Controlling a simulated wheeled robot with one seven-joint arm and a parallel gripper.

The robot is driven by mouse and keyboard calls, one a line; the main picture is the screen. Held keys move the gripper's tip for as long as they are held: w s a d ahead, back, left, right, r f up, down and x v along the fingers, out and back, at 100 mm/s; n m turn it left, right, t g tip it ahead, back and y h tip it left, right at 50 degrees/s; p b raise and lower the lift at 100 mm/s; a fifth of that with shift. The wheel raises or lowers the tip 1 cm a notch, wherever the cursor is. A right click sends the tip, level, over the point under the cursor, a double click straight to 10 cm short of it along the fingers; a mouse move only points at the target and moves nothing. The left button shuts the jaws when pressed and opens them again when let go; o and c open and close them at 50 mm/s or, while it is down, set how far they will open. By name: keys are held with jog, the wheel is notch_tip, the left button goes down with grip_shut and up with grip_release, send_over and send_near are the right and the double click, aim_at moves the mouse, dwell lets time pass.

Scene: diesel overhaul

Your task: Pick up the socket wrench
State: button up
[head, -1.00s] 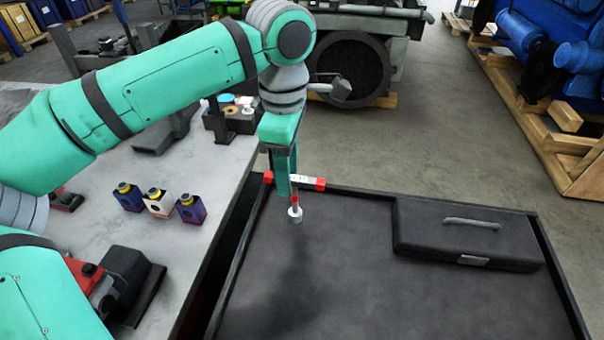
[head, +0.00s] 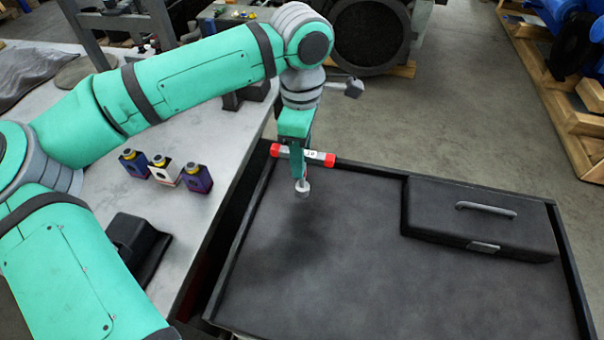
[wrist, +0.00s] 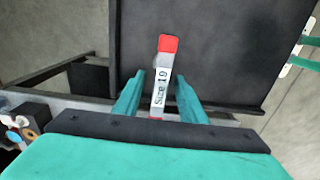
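The socket wrench (head: 319,157) has a T shape: a bar with red ends and a white label, and a shaft leading down to a grey socket. It appears upright over the far left part of the black tray (head: 464,316). Whether the socket touches the tray is hard to tell. My gripper (head: 298,160) points down at the bar. In the wrist view, my gripper (wrist: 160,78) has its fingers apart, one on each side of the wrench bar (wrist: 161,88), with gaps visible. The label reads "Size 19". The wrist view hides the shaft and socket.
A black case (head: 480,222) with a handle lies at the tray's right. A grey table (head: 205,225) at the left holds several small bottle-like blocks (head: 165,171) and a dark fixture (head: 137,243). The tray's middle and front are clear.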

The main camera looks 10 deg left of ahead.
aim_at(302, 186)
notch_tip(302, 186, down, 4)
jog(key=shift+d+r, duration=0.15)
jog(key=shift+r, duration=0.05)
jog(key=c, duration=0.6)
grip_shut()
jog(key=shift+r, duration=0.2)
